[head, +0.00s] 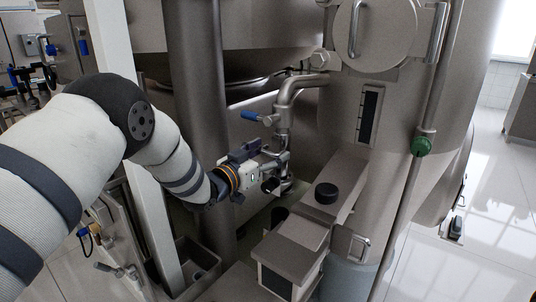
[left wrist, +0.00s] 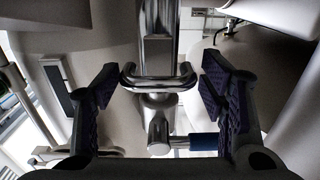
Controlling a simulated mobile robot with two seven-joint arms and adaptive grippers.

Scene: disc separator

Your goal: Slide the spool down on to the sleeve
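A bent steel pipe piece with a blue-handled lever (head: 250,116), which I take to be the spool (head: 283,117), stands upright beside the tank in the head view. In the left wrist view the steel piece (left wrist: 158,120) carries a bar-shaped handle (left wrist: 158,83), and the blue lever (left wrist: 204,141) shows beside it. My left gripper (head: 274,163) is at the piece's lower part. Its two fingers (left wrist: 156,86) are apart on either side of the handle, with a gap at each side. A short steel end (head: 288,184) below may be the sleeve; it is mostly hidden. My right gripper is not in view.
A steel box (head: 290,250) and a ledge with a black knob (head: 326,193) stand right of and below the left gripper. The large tank (head: 400,110) is behind, with a green-fitted pipe (head: 422,145). A thick steel column (head: 200,90) stands left. Room is tight.

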